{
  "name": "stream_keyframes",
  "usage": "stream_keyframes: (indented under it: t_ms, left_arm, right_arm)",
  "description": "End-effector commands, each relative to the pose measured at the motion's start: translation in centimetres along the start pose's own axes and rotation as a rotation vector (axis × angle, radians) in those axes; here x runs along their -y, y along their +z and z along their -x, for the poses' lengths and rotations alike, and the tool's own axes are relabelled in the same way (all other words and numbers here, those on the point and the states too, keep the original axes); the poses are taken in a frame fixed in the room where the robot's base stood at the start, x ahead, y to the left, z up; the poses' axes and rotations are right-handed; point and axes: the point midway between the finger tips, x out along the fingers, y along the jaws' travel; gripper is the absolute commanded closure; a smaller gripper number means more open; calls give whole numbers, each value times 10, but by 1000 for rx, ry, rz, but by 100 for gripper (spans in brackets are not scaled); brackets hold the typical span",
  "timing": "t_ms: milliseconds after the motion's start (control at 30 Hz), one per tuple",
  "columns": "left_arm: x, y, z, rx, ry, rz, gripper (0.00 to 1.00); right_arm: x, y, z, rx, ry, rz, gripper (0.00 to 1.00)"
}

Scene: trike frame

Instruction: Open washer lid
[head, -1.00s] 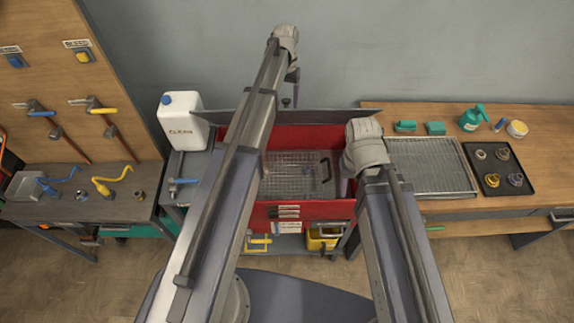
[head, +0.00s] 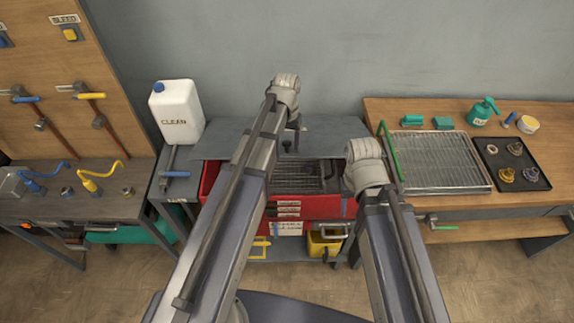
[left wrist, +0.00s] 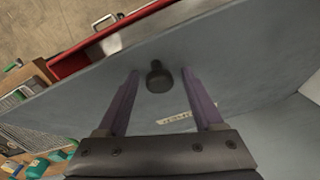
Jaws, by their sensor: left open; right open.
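The red washer (head: 325,207) stands in the middle, with a wire basket (head: 312,178) inside. Its grey lid (head: 225,138) is partly open, sloping over the rear of the basin and leaving the front uncovered. A dark knob (head: 286,145) stands on the lid. In the left wrist view, the knob (left wrist: 158,76) lies between the two purple fingers of my left gripper (left wrist: 160,78), with space on both sides. My left gripper (head: 298,132) is open and holds nothing. My right gripper (head: 349,206) is open near the washer's front right; its wrist hides most of its fingers.
A white CLEAN jug (head: 177,108) and a blue-handled hammer (head: 172,172) are left of the washer. The right bench holds a wire-rack tray (head: 440,162) and a black parts tray (head: 512,165). A yellow bin (head: 323,244) sits below the washer.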

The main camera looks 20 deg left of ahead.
Motion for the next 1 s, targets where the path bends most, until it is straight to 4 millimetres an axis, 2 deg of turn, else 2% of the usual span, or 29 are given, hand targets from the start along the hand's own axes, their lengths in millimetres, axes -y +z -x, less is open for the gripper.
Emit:
stream_keyframes:
  t_ms: [33,300,767,1000]
  left_arm:
    - [-1,6,-14,0,0,0,32]
    - [-6,17,-36,0,0,0,32]
    - [-6,19,-39,-1,0,0,32]
    - [-8,20,-35,0,-1,-2,58]
  right_arm:
    - [1,-1,-14,0,0,0,50]
    - [3,-2,-35,0,0,0,50]
    - [4,-2,-38,0,0,0,50]
    - [3,-2,-35,0,0,0,50]
